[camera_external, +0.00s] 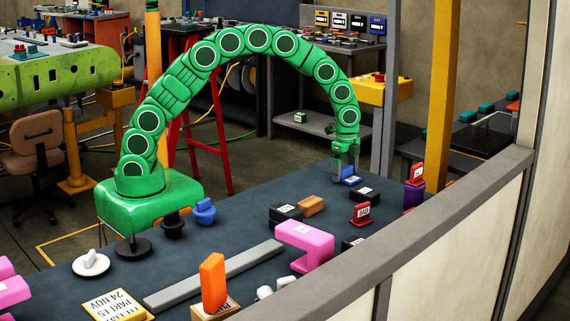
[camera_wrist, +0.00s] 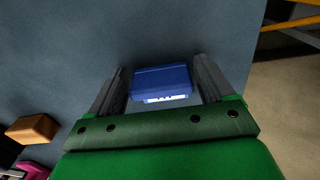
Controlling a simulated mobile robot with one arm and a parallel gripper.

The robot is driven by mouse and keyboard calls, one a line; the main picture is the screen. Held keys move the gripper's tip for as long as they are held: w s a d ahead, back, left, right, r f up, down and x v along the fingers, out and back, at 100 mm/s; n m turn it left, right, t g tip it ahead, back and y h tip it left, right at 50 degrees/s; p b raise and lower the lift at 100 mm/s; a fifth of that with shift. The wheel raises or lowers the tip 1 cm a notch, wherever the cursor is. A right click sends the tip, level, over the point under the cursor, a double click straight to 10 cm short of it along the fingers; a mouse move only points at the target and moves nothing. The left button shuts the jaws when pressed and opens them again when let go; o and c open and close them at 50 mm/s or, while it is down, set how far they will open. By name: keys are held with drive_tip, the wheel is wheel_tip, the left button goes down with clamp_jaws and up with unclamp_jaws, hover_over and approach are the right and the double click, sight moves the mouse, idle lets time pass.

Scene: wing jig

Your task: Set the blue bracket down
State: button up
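The blue bracket (camera_external: 350,180) is a small block with a white label, at the far end of the dark blue table (camera_external: 245,222). It looks to be at the table surface. My gripper (camera_external: 347,168) points down over it. In the wrist view the bracket (camera_wrist: 162,80) lies between the two fingers of my gripper (camera_wrist: 158,72). A narrow gap shows between the left finger and the bracket; the right finger is very close to it. The fingers are spread apart. The contact under the bracket is hidden.
A black block (camera_external: 365,194), an orange block (camera_external: 311,205) and a red stand (camera_external: 361,213) are near the bracket. A purple cylinder (camera_external: 413,194) stands right of them. A low wall (camera_external: 430,226) runs along the right.

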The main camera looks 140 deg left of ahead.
drive_tip(key=shift+o, duration=1.1)
wheel_tip(320, 180, up, 12)
drive_tip(key=shift+r, duration=0.15)
